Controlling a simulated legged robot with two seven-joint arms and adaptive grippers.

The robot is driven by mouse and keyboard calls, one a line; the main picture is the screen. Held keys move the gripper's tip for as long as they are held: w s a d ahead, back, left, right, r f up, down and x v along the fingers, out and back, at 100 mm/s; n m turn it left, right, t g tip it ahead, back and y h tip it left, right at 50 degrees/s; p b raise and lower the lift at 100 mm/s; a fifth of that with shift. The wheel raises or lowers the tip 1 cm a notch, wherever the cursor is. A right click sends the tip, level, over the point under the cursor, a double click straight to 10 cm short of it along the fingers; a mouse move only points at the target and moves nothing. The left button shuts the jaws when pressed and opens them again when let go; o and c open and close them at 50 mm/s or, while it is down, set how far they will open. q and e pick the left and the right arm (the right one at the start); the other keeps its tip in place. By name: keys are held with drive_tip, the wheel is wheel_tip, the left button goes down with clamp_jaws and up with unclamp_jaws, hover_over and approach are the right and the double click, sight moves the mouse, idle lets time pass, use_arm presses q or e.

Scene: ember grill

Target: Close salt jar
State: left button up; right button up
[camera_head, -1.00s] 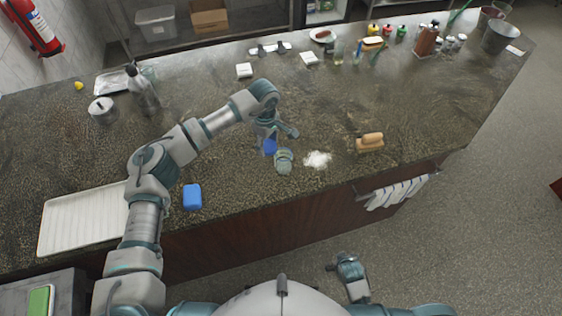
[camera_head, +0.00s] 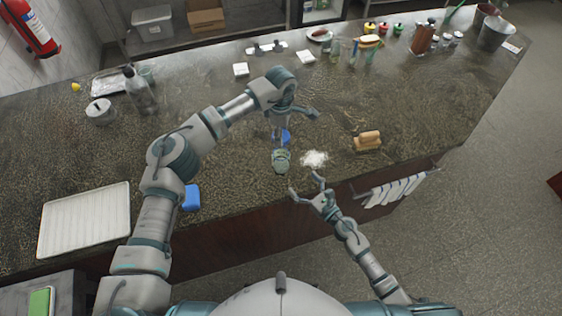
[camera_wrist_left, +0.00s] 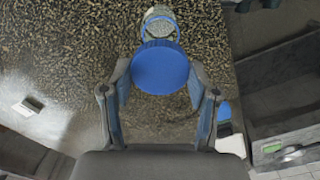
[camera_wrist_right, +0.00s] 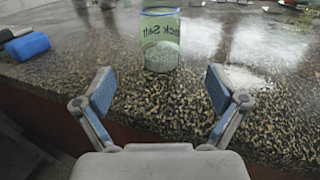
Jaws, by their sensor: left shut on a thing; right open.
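The clear salt jar (camera_head: 281,163), partly filled with white salt, stands upright on the counter near its front edge. In the right wrist view the jar (camera_wrist_right: 160,42) has a blue band at its top and lettering on its side. My left gripper (camera_head: 281,132) is shut on the round blue lid (camera_wrist_left: 160,70), just behind the jar in the head view and apart from it. The jar's rim (camera_wrist_left: 159,22) shows beyond the lid in the left wrist view. My right gripper (camera_head: 306,184) is open and empty at the counter's front edge, facing the jar.
A pile of spilled salt (camera_head: 314,159) lies right of the jar. A wooden-handled brush (camera_head: 367,141) sits farther right. A blue block-like object (camera_head: 191,198) and a white tray (camera_head: 86,220) are on the left. Towels (camera_head: 400,190) hang on the front rail.

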sight(287, 165)
use_arm(q)
drive_tip(key=shift+d, duration=0.15)
use_arm(e)
drive_tip(key=shift+w, duration=0.1)
drive_tip(key=x, duration=1.2)
drive_tip(key=c, duration=1.8)
use_arm(q)
drive_tip(key=shift+f, duration=2.4)
use_arm(e)
drive_tip(key=shift+o, duration=0.2)
use_arm(q)
drive_tip(key=shift+f, duration=0.1)
drive_tip(key=shift+f, duration=0.8)
drive_tip(key=shift+f, duration=0.55)
use_arm(e)
clamp_jaws()
